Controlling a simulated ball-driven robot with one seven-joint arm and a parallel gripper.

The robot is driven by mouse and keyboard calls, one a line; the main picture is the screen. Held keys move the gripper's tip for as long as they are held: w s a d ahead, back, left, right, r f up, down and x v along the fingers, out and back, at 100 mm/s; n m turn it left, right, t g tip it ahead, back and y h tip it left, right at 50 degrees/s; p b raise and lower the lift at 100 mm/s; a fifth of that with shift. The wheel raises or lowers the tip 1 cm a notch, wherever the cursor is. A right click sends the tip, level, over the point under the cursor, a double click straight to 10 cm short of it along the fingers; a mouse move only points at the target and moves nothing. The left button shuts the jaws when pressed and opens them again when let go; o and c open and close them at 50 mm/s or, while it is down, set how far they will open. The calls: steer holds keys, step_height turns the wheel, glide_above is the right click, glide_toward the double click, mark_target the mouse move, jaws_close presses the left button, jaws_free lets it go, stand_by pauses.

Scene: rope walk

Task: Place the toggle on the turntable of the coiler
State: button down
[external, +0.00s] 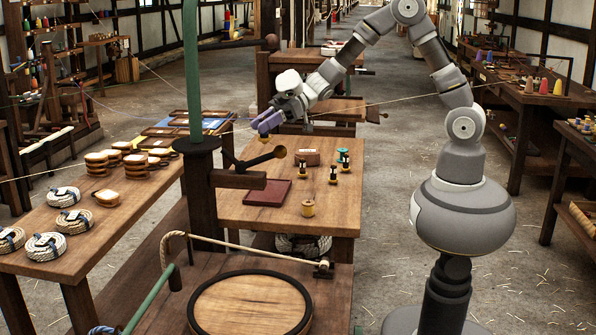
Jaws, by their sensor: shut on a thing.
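My gripper (265,130) hangs above the far left corner of the middle wooden table. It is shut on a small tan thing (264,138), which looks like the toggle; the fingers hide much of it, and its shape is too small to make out. The coiler's turntable (250,304) is a round, light wooden disc with a dark rim on the bench at the front. Its top is bare. My gripper is well behind it and higher, apart from it.
A green post (192,75) stands between the left table and the turntable. A rod (250,250) crosses behind the turntable.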

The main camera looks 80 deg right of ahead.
steer(key=s+a+n+g+y, duration=0.1)
steer(key=s+a+n+g, duration=0.2)
steer(key=s+a, duration=0.45)
steer(key=s+a+n+g+y, duration=0.2)
steer(key=s+a, duration=0.3)
steer(key=a, duration=0.6)
steer(key=s+a+n+g+y, duration=0.1)
steer(key=s+a+n+g, duration=0.2)
steer(key=s+a, duration=0.5)
steer(key=b, duration=0.4)
glide_above(258, 319)
steer(key=s, duration=0.1)
steer(key=f, duration=2.5)
steer(key=shift+d+f, duration=0.2)
steer(key=shift+d, duration=0.15)
steer(key=shift+w+a, duration=0.4)
steer(key=shift+w+f+b, duration=0.1)
steer(key=shift+f+b, duration=1)
steer(key=shift+f, duration=0.55)
